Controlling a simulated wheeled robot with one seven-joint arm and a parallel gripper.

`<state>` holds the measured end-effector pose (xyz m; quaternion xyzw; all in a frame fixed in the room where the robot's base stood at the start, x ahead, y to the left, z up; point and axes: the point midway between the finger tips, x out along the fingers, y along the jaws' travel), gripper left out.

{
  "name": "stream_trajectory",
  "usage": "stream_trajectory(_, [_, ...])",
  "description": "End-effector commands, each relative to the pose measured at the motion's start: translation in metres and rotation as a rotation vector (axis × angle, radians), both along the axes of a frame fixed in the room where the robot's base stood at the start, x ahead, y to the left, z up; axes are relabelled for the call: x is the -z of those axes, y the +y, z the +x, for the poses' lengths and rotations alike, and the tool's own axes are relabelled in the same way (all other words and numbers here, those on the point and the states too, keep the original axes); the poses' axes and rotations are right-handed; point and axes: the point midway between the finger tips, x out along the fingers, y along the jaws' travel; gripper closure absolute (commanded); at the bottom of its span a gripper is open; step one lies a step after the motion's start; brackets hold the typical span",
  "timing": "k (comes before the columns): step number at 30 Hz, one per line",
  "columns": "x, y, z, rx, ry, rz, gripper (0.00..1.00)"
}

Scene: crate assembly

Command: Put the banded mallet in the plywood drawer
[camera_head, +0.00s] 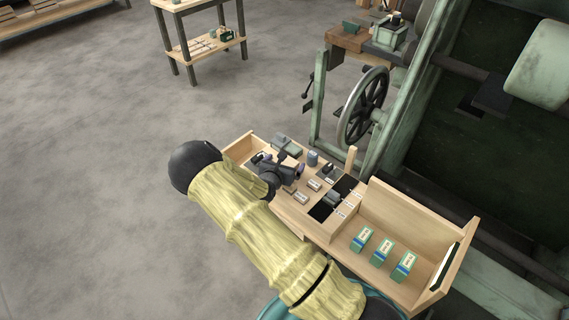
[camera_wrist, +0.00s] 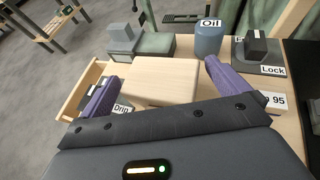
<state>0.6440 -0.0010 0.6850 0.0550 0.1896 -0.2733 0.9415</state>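My gripper (camera_head: 283,162) is over the left part of the workbench in the head view. In the wrist view its two purple fingers (camera_wrist: 162,72) are wide apart, with nothing seen held between them. A pale plywood drawer (camera_head: 240,147) sticks out at the bench's left end. Its open tray (camera_wrist: 83,92) is left of the gripper in the wrist view, partly hidden by the left finger. A flat pale wooden block or top (camera_wrist: 163,78) shows beyond and between the fingers. I cannot make out the banded mallet in either view.
A grey-green block-shaped device (camera_wrist: 141,44), a blue Oil can (camera_wrist: 209,38) and a dark Lock part (camera_wrist: 258,52) stand beyond the gripper. Several green boxes (camera_head: 381,253) stand in the right bay. A handwheel (camera_head: 364,106) rises behind the bench. Open floor lies left.

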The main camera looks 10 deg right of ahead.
Motion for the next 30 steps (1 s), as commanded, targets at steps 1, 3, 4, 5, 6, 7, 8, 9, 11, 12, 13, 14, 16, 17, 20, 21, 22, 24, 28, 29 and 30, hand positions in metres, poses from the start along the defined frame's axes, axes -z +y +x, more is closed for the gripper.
stream_trajectory(1, [0.000,0.000,0.000,0.000,0.000,0.000,0.00])
stream_trajectory(3, [-0.001,0.000,0.000,0.000,0.000,0.000,0.00])
stream_trajectory(4, [-0.002,0.000,0.000,0.000,0.000,0.000,0.00])
stream_trajectory(5, [-0.002,0.000,0.000,0.000,0.000,0.000,0.00])
stream_trajectory(6, [-0.003,0.002,-0.002,-0.001,0.000,0.000,0.00])
stream_trajectory(7, [-0.004,0.003,-0.004,-0.001,-0.001,0.001,0.00])
stream_trajectory(8, [-0.005,0.005,-0.006,-0.001,0.000,0.002,0.00])
stream_trajectory(9, [-0.007,0.007,-0.010,-0.001,0.000,0.002,0.00])
stream_trajectory(11, [-0.011,0.012,-0.016,-0.002,0.000,0.001,0.00])
stream_trajectory(12, [-0.013,0.015,-0.022,-0.002,0.000,0.001,0.00])
stream_trajectory(13, [-0.016,0.017,-0.026,-0.001,0.000,0.002,0.00])
stream_trajectory(14, [-0.018,0.020,-0.031,-0.001,0.000,0.002,0.00])
stream_trajectory(16, [-0.023,0.028,-0.042,-0.001,0.000,0.002,0.00])
stream_trajectory(17, [-0.026,0.030,-0.046,-0.001,0.000,0.002,0.00])
stream_trajectory(20, [-0.033,0.041,-0.062,-0.003,0.000,0.002,0.00])
stream_trajectory(21, [-0.036,0.044,-0.068,-0.002,0.002,0.001,0.00])
stream_trajectory(22, [-0.038,0.047,-0.072,-0.002,0.001,0.000,0.00])
stream_trajectory(24, [-0.043,0.052,-0.081,-0.002,0.000,0.001,0.00])
stream_trajectory(28, [-0.047,0.058,-0.091,-0.001,0.001,0.001,0.00])
stream_trajectory(29, [-0.047,0.059,-0.092,-0.001,0.001,0.001,0.00])
stream_trajectory(30, [-0.048,0.059,-0.093,0.000,0.000,0.001,0.00])
